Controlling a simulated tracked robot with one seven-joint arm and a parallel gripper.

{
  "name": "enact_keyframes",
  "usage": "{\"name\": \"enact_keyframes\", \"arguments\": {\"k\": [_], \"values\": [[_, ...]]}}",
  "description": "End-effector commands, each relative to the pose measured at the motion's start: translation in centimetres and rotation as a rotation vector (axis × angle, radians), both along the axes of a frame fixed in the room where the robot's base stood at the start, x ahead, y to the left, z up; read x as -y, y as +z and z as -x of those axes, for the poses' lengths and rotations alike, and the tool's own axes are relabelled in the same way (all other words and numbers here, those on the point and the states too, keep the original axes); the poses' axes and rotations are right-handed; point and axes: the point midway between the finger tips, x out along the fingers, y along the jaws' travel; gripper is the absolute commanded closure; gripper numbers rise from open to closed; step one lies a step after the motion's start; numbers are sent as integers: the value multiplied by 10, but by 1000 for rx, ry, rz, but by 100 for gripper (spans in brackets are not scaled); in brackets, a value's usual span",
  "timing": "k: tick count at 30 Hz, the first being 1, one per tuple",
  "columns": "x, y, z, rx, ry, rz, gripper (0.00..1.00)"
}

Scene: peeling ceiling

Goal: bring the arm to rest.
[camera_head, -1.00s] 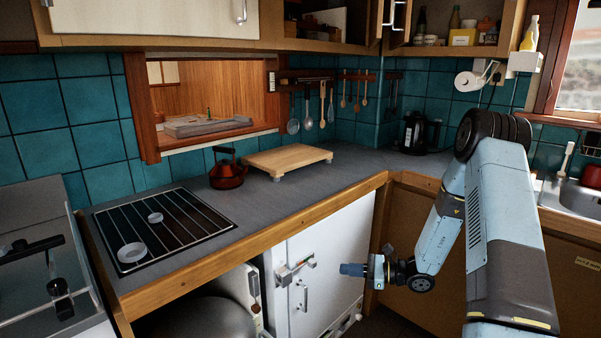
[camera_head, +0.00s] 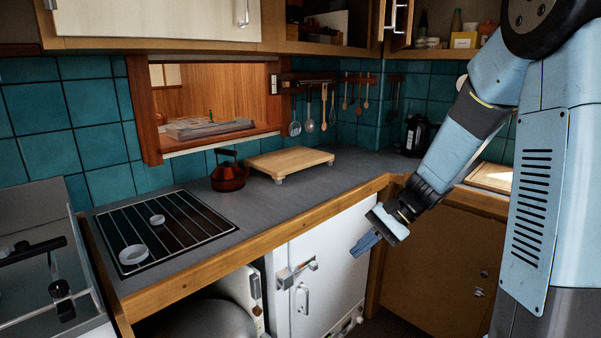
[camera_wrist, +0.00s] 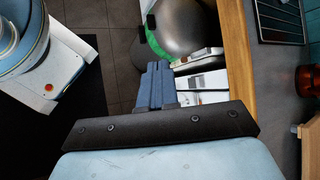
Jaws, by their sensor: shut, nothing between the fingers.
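My gripper (camera_head: 366,243) hangs at the end of my blue arm, in front of the white cabinet door below the counter's front edge. It points down and to the left, and its dark blue fingers are shut with nothing between them. In the wrist view the closed fingers (camera_wrist: 155,86) lie side by side over the dark tiled floor. The fingers look clear of the counter and door, though the exact gap cannot be told.
The grey counter (camera_head: 310,190) with a wooden front edge holds a red kettle (camera_head: 228,177), a wooden board (camera_head: 289,160) and a hob (camera_head: 165,228). The white door (camera_head: 330,262) with its handle is close behind my gripper. The wrist view shows open floor (camera_wrist: 85,14).

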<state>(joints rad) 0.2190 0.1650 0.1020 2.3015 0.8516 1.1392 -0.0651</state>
Motion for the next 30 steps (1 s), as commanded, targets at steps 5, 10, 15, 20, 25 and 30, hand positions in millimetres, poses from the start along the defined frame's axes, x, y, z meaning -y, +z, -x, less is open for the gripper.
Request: {"name": "enact_keyframes", "arguments": {"k": [5, 10, 15, 20, 25, 30], "values": [[7, 27, 28, 111, 84, 125, 100], [17, 49, 53, 216, 155, 244, 100], [28, 70, 77, 324, 217, 362, 100], [40, 89, 99, 429, 269, 473, 100], [54, 108, 122, 544, 314, 590, 100], [69, 127, 144, 662, 352, 705, 100]]}}
